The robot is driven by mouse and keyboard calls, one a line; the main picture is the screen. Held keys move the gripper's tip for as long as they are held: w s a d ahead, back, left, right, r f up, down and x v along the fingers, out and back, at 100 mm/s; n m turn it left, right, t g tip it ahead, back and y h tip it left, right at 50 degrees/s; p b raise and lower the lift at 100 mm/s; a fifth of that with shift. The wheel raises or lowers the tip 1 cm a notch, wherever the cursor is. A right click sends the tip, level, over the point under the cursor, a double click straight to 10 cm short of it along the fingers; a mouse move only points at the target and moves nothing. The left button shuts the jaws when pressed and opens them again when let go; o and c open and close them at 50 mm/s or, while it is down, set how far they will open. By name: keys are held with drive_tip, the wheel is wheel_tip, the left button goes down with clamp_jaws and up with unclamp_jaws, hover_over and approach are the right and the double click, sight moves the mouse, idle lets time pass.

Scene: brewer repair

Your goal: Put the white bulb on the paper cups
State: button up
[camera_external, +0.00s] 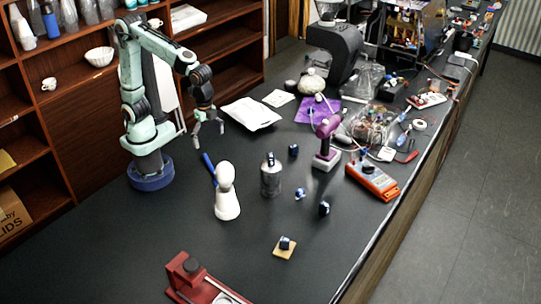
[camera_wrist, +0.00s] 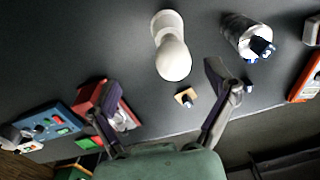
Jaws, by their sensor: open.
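A white bulb-shaped thing (camera_external: 228,203) stands upright on the dark bench, with a rounded head above a wider body. I cannot tell whether it is one piece or a bulb on something else. It also shows in the wrist view (camera_wrist: 173,60), at upper centre beyond my fingers. My gripper (camera_external: 208,131) is above the bench, behind and left of the white thing, apart from it. Its fingers are spread and empty, as the wrist view (camera_wrist: 158,92) also shows. Stacked pale cups (camera_external: 24,34) stand on the left shelf; I cannot tell whether they are the paper cups.
A red device (camera_external: 190,276) is at the front, and an orange meter (camera_external: 372,181) at the right. The front left bench is mostly clear.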

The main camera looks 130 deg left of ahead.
drive_tip(key=s+d+f+n, duration=0.1)
drive_tip(key=s+n, duration=0.1)
drive_tip(key=s, duration=1.5)
drive_tip(key=shift+s+f+n+y, duration=0.3)
drive_tip(key=shift+s+f, duration=0.05)
